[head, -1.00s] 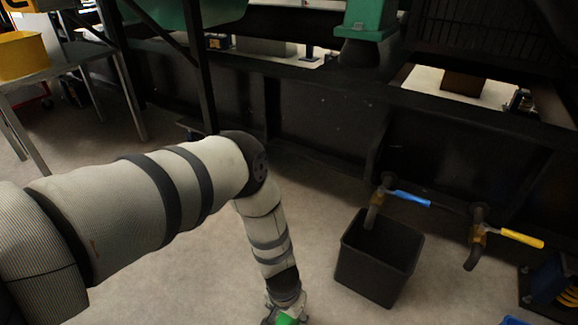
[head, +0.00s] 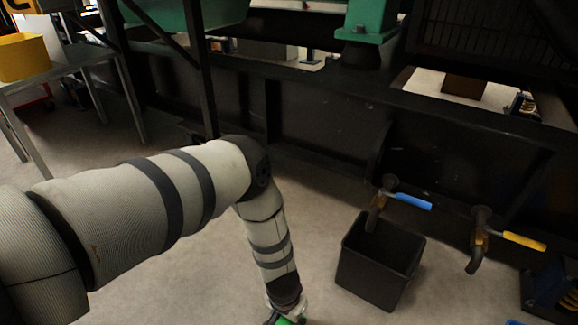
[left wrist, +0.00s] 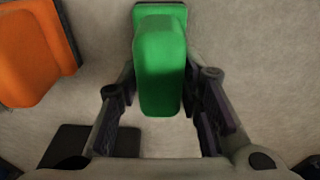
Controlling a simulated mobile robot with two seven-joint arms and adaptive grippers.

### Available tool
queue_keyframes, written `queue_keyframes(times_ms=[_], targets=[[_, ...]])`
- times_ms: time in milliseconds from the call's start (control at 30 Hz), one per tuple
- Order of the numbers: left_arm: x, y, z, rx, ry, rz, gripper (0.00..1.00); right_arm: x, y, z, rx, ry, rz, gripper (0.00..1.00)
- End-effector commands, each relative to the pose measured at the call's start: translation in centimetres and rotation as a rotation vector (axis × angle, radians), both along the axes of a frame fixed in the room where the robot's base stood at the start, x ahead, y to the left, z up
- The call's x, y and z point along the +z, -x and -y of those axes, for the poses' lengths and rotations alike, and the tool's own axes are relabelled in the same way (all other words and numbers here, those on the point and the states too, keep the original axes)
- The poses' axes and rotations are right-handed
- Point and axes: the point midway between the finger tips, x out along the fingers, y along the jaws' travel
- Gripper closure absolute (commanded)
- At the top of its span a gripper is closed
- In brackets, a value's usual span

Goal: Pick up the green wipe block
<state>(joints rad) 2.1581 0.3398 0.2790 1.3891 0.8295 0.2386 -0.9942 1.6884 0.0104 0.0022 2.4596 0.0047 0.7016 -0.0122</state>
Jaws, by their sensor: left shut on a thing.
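The green wipe block (left wrist: 160,65) stands out in the left wrist view, held between the two dark fingers of my left gripper (left wrist: 160,88). The fingers press on its left and right sides, and its upper end reaches past them. In the head view my left gripper (head: 287,316) is at the bottom edge, largely cut off, with a bit of green showing at it. Whether the block touches the surface below is hard to tell. My right gripper is not in view.
An orange object (left wrist: 33,55) lies left of the block in the wrist view. A black open bin (head: 380,262) stands on the floor, below valves with a blue handle (head: 412,201) and a yellow handle (head: 524,241). A dark frame (head: 325,115) runs behind.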

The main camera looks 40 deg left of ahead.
Motion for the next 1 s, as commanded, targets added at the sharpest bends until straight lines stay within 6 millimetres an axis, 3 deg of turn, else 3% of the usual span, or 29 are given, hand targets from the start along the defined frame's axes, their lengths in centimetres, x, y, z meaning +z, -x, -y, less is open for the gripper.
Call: queue_keyframes(times_ms=[167,333,567,700,800,1000], targets=[[0.9,0.0,0.0,0.002,0.001,0.002,1.0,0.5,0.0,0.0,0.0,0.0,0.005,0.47],[4.6,-0.2,0.0,-0.002,0.0,0.006,1.0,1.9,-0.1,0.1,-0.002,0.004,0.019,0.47],[11.0,1.3,5.4,-0.007,0.001,0.008,1.0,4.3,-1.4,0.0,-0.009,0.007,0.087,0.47],[12.2,2.6,9.5,-0.007,0.0,0.003,1.0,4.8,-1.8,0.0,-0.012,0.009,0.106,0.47],[12.9,3.2,11.5,-0.006,0.0,0.003,1.0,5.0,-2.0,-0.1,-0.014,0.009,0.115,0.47],[13.5,3.8,13.3,-0.001,0.0,0.001,1.0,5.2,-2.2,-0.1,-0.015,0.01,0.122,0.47]])
